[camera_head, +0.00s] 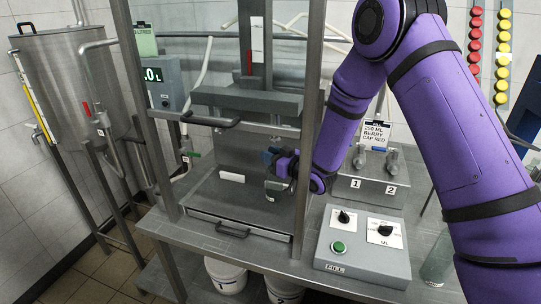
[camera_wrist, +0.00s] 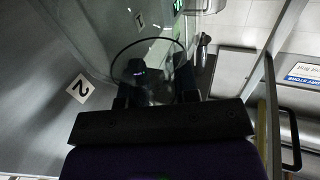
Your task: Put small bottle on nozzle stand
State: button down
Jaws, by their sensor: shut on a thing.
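My gripper (camera_head: 284,168) is inside the metal frame, left of the grey box (camera_head: 345,188) marked 1 and 2. Two grey nozzle-like fittings (camera_head: 361,156) stand on that box; I take it to be the nozzle stand. In the wrist view my gripper (camera_wrist: 155,96) is shut on a clear, round-rimmed small bottle (camera_wrist: 150,52). In the head view the bottle (camera_head: 274,187) is small and partly hidden by the gripper. I cannot tell whether it touches anything below.
Metal posts (camera_head: 310,120) stand close to my arm. A control panel (camera_head: 362,245) with two knobs and a green button sits in front of the numbered box. A greenish bottle (camera_head: 437,262) is partly hidden behind my arm. A steel tank (camera_head: 75,80) stands at left.

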jog(key=c, duration=0.9)
grip_release()
jog(key=shift+f, duration=0.1)
jog(key=shift+o, duration=0.2)
jog(key=shift+s+d, duration=0.15)
jog(key=shift+d, duration=0.05)
jog(key=v, duration=1.1)
jog(key=shift+s+d, duration=0.15)
jog(key=shift+s, duration=0.05)
